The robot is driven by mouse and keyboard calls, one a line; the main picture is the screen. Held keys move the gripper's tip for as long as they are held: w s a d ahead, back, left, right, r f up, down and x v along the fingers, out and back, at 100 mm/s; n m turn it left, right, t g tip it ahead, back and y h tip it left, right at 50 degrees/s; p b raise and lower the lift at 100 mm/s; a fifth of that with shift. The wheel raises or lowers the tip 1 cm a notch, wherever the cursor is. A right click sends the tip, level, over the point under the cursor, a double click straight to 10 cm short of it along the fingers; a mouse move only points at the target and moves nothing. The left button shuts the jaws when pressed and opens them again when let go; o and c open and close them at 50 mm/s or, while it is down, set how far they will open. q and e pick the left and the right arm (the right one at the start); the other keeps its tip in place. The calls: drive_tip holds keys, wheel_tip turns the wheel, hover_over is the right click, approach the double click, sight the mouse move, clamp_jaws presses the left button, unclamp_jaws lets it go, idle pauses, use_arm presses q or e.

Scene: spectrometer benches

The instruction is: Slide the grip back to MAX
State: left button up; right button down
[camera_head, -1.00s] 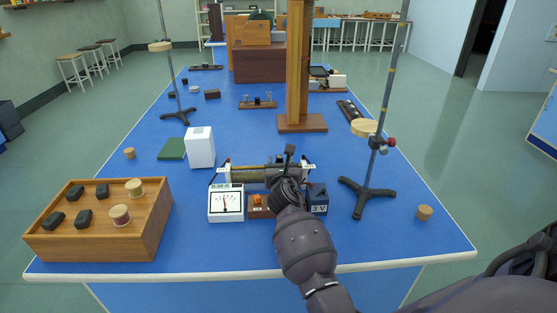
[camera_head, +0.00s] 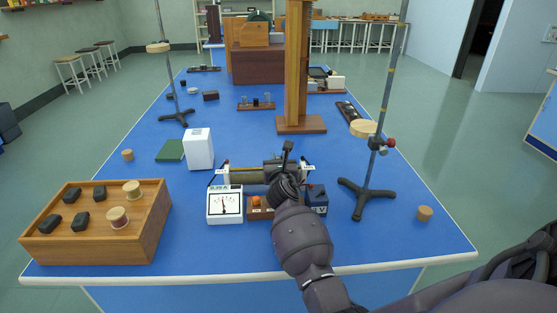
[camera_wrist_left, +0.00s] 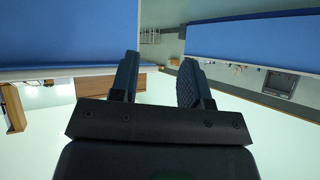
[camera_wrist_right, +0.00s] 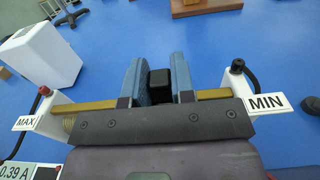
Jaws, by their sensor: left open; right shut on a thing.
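The sliding rheostat lies across the bench, with a brass rail (camera_wrist_right: 85,106) between two white end posts. The MAX label (camera_wrist_right: 26,122) is on the left post and the MIN label (camera_wrist_right: 267,103) on the right one. The black grip (camera_wrist_right: 160,84) stands on the rail, somewhat right of its middle. My right gripper (camera_wrist_right: 158,82) is shut on it, one finger on each side; in the head view the right gripper (camera_head: 284,166) hides part of the rheostat. My left gripper (camera_wrist_left: 155,78) is open and empty, away from the rheostat, and shows only in its wrist view.
A white meter (camera_head: 225,205), an orange-lit switch box (camera_head: 260,203) and a blue 3V supply (camera_head: 317,200) stand in front of the rheostat. A white box (camera_head: 199,149) is behind left, a stand (camera_head: 366,195) to the right. A wooden tray (camera_head: 140,239) is front left.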

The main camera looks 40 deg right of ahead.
drive_tip(key=shift+w+a+f, duration=0.1)
drive_tip(key=shift+a, duration=0.1)
drive_tip(key=w+a, duration=0.1)
drive_tip(key=a, duration=0.1)
drive_tip(key=w+a+b, duration=0.1)
drive_tip(key=shift+w+a+f, duration=0.1)
drive_tip(key=shift+w+a, duration=0.05)
drive_tip(key=shift+a, duration=0.25)
drive_tip(key=shift+d, duration=0.15)
drive_tip(key=c, duration=1.3)
unclamp_jaws()
drive_tip(key=shift+d, duration=0.1)
use_arm(q)
drive_tip(key=shift+w+f, duration=0.25)
drive_tip(key=shift+f, duration=0.05)
use_arm(e)
drive_tip(key=o, duration=0.3)
use_arm(q)
drive_tip(key=shift+f, duration=0.1)
use_arm(e)
drive_tip(key=shift+o, duration=0.2)
